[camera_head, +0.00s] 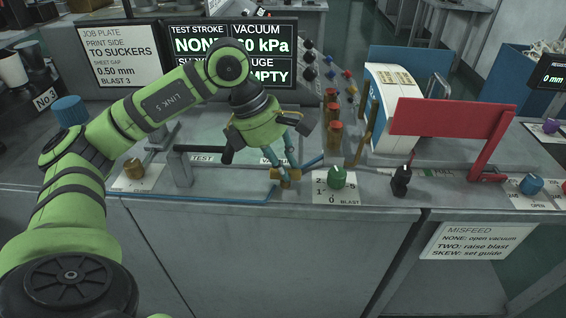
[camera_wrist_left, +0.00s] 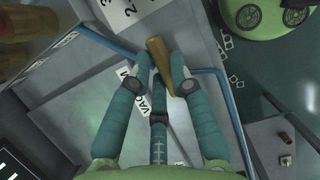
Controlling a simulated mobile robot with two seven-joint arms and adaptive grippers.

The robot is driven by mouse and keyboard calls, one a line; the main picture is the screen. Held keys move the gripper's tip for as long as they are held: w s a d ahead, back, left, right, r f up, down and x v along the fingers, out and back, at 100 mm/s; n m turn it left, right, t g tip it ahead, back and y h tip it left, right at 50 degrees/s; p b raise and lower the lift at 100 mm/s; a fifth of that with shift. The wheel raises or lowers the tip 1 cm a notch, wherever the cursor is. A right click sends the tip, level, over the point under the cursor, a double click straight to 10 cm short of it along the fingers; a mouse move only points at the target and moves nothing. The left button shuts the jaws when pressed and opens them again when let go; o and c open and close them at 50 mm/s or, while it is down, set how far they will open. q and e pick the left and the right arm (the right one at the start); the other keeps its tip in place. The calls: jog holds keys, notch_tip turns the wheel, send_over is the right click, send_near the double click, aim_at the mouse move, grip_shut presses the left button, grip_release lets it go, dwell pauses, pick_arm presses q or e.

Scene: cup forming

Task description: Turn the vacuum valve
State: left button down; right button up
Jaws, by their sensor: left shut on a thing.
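The vacuum valve (camera_head: 288,183) is a brass-coloured piece on the front edge of the panel, beside a partly hidden label starting "VAC". My left gripper (camera_head: 287,168) reaches down onto it from above. In the left wrist view the valve's brass handle (camera_wrist_left: 158,50) lies between the teal fingers of the left gripper (camera_wrist_left: 163,72), which are closed around it. The handle sits slanted in that view. The valve's lower part is mostly hidden by the fingers. The vacuum screen (camera_head: 262,45) shows a kPa value whose front is covered by my arm. My right gripper is not in view.
A green blast knob (camera_head: 337,178) stands close right of the valve, with a black knob (camera_head: 401,181) further right. Blue piping (camera_head: 225,202) runs along the edge. A red plate (camera_head: 450,117) rises at right.

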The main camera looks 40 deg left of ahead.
pick_arm(q)
jog(key=c, duration=1.1)
grip_release()
jog(key=v, duration=1.2)
jog(key=shift+s, duration=0.1)
